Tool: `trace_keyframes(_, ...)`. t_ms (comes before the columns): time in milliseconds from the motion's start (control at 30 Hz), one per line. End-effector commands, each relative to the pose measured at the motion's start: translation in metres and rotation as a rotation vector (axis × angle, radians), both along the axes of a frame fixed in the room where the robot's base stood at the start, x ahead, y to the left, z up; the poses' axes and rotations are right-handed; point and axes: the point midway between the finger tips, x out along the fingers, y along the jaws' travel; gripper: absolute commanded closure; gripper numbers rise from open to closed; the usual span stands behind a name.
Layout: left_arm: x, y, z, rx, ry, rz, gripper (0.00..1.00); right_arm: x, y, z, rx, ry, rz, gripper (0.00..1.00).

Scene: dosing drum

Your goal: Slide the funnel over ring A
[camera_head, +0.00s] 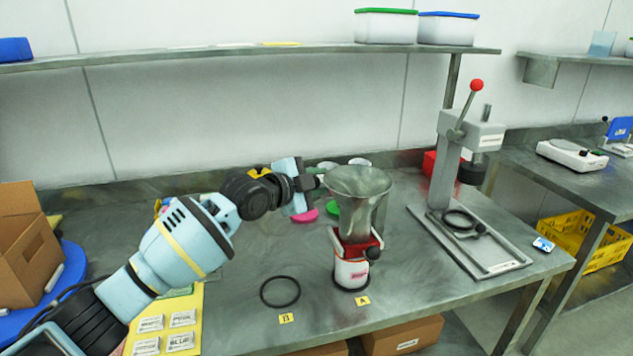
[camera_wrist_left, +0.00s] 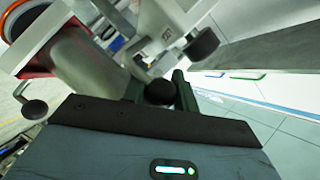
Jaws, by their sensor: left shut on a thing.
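The grey metal funnel (camera_head: 358,183) stands upright with its wide mouth up, on a dosing unit with a red bracket (camera_head: 358,246) and white body (camera_head: 350,274). The unit stands behind the yellow label A (camera_head: 362,300). A dark band shows at its foot; I cannot tell whether this is ring A. My left gripper (camera_head: 315,182) is beside the funnel's upper left side. In the left wrist view my left gripper (camera_wrist_left: 160,92) is shut on a dark round knob between its fingers. The knob's link to the funnel is unclear. My right gripper is not in view.
A black ring (camera_head: 280,291) lies flat by label B (camera_head: 286,318). A lever press (camera_head: 452,165) with a red-balled handle stands on the right. A yellow mat (camera_head: 176,325) with labelled packets lies front left.

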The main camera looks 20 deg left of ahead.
Motion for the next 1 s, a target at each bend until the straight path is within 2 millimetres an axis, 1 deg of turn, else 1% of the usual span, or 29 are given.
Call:
trace_keyframes(33, 0.000, -0.002, 0.002, -0.003, -0.005, -0.003, 0.68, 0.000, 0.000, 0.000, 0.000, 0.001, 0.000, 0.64)
trace_keyframes(167, 0.000, -0.002, 0.002, -0.003, -0.004, -0.003, 0.51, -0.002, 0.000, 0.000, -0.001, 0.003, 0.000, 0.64)
trace_keyframes(200, 0.000, -0.002, 0.002, -0.003, -0.004, -0.003, 0.50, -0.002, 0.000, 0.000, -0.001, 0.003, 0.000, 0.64)
trace_keyframes(433, 0.000, -0.001, 0.001, -0.002, -0.002, -0.002, 0.50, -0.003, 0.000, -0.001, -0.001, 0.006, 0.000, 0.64)
trace_keyframes(567, -0.005, 0.002, 0.002, -0.002, -0.002, -0.002, 0.50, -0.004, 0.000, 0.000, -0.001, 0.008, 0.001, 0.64)
trace_keyframes(667, -0.013, 0.007, 0.004, 0.000, -0.004, -0.002, 0.50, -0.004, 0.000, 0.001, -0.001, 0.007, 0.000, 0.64)
trace_keyframes(1000, -0.052, 0.027, 0.014, -0.001, -0.003, -0.002, 0.50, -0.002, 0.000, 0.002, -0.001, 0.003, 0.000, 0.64)
